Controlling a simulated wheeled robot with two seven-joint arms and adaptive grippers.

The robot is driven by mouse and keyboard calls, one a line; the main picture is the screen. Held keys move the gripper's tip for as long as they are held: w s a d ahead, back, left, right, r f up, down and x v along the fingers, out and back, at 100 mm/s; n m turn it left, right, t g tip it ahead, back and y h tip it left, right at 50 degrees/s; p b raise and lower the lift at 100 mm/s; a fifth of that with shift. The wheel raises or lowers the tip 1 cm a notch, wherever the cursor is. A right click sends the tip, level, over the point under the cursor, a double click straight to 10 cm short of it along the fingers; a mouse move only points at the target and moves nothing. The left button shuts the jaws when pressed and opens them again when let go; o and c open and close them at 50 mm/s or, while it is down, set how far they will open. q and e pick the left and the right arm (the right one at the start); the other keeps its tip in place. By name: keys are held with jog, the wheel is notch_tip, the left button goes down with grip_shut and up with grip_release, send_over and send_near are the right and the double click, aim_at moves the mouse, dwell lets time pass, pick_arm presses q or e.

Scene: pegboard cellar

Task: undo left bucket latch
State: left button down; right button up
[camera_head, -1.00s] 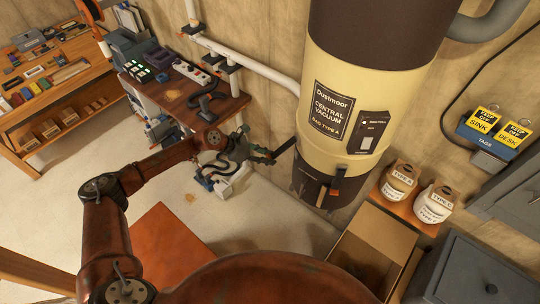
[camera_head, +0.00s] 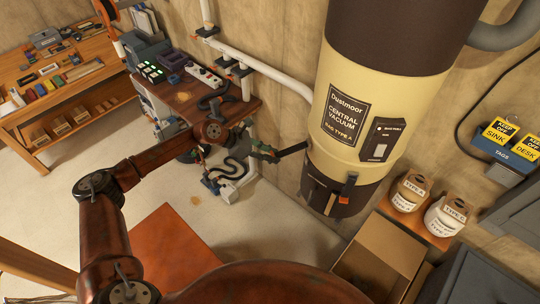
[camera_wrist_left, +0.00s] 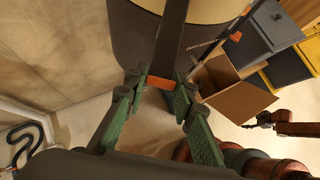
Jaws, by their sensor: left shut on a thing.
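The vacuum canister (camera_head: 370,95) has a cream body and a dark brown bucket (camera_head: 316,188) at its base. The left latch (camera_head: 293,149) is a long dark lever sticking out from the canister's left side. My left gripper (camera_head: 270,155) is shut on its outer end, left of the canister. In the left wrist view the dark latch lever (camera_wrist_left: 172,40) runs between the green fingers (camera_wrist_left: 158,95), with an orange tip at them. A second latch (camera_head: 350,186) lies against the bucket's front. My right gripper (camera_wrist_left: 255,122) shows small in the left wrist view; its jaws are unclear.
An open cardboard box (camera_head: 385,250) stands right of the bucket. A side bench (camera_head: 180,95) with a power strip and hoses stands behind my left arm.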

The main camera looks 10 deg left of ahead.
pick_arm(q)
jog(key=shift+w+d+r, duration=0.2)
jog(key=shift+d+r, duration=0.15)
jog(key=shift+r, duration=0.35)
jog(key=c, duration=2)
grip_release()
jog(key=o, duration=0.3)
jog(key=shift+d+f, duration=0.2)
jog(key=shift+f, duration=0.05)
jog(key=shift+o, duration=0.5)
jog(key=shift+s+a+f, duration=0.1)
jog(key=shift+a+f, duration=0.05)
jog(key=shift+a, duration=0.25)
jog(key=v, duration=1.2)
jog(key=shift+f, duration=0.1)
jog(key=shift+a, duration=0.15)
